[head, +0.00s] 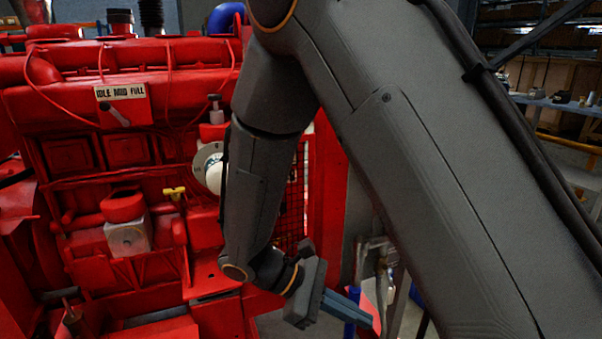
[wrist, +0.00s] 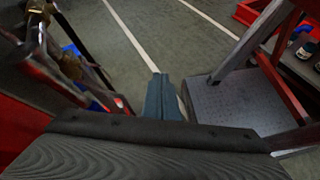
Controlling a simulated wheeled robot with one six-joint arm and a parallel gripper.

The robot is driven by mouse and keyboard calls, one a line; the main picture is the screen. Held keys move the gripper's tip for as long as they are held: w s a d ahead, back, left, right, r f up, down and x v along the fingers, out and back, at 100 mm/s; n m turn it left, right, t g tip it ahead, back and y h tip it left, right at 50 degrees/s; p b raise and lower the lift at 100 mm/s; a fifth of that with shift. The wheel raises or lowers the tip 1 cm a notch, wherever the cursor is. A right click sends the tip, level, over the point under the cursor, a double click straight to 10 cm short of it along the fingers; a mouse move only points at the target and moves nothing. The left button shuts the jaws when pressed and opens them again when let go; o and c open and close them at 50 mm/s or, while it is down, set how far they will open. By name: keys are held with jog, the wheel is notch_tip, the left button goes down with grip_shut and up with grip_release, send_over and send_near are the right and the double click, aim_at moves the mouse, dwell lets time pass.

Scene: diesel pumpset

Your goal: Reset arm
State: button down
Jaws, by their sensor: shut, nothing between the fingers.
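My arm crosses the head view from the upper right and bends down at the middle. My gripper (head: 358,313) is at the lower middle, its blue-grey fingers shut with nothing between them and pointing down to the right. In the wrist view the fingers of my gripper (wrist: 162,97) show together over the grey floor. The red diesel pumpset (head: 110,165) fills the left of the head view, with the gripper in front of its lower right side. A plate marked IDLE MID FULL (head: 120,92) sits above a lever on the engine. A white dial (head: 209,168) is partly hidden by my arm.
A yellow tap-like handle (head: 174,193) and a red cap (head: 123,205) stick out from the engine. In the wrist view, a grey step-like platform (wrist: 232,103) with red framing stands right of the fingers. Floor with white lines (wrist: 175,35) is open ahead. A workbench (head: 560,103) stands far right.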

jog(key=s+r+m+t+y, duration=0.1)
jog(key=s+r+m+y, duration=0.8)
jog(key=r+m+y, duration=0.25)
jog(key=d+r+m+p, duration=0.3)
jog(key=d+r+p, duration=0.5)
jog(key=p, duration=0.9)
jog(key=shift+d+r+p, duration=0.15)
jog(key=shift+r+p, duration=0.25)
jog(key=shift+r, duration=0.45)
